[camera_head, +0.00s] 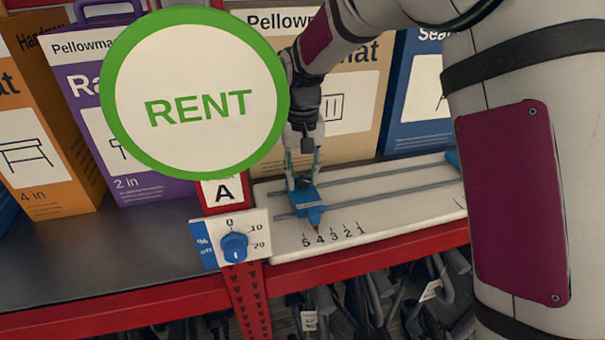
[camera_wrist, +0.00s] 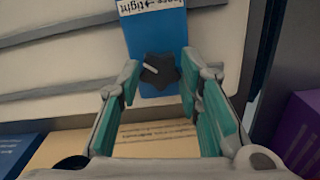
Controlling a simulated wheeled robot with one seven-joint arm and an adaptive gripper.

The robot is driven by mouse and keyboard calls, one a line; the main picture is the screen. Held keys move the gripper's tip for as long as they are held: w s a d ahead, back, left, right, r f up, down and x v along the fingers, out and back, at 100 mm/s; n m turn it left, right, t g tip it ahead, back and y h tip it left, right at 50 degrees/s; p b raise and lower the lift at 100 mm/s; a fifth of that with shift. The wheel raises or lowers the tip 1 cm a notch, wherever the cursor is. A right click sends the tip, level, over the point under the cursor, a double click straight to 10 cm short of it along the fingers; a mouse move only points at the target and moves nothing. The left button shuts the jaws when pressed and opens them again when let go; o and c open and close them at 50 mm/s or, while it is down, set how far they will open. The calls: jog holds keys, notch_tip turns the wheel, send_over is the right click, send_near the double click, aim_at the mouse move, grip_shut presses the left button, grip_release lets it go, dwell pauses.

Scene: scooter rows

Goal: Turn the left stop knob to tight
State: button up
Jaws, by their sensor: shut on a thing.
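The left stop (camera_head: 308,203) is a blue block on the rails of a white board, its red pointer near the 4 and 5 marks. The wrist view shows its dark, lobed stop knob (camera_wrist: 160,72), with a white line pointing to the upper left of the picture. A white loose/tight label (camera_wrist: 152,5) is cut off at the top edge. My gripper (camera_head: 303,178) reaches down to the stop. In the wrist view my gripper's teal fingertips (camera_wrist: 160,92) flank the block at its sides, with the knob between them. Exact finger contact is hard to see.
A round RENT sign (camera_head: 195,92) stands close left of my gripper. A blue dial (camera_head: 235,247) marked 0, 10, 20 is on the red post. Another blue stop (camera_head: 452,158) is partly hidden at right. Boxes stand behind the white board (camera_head: 380,215).

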aim_at(303, 180)
jog(key=shift+m, duration=1.7)
jog(key=o, duration=1.2)
jog(key=shift+c, duration=0.2)
notch_tip(303, 180, up, 12)
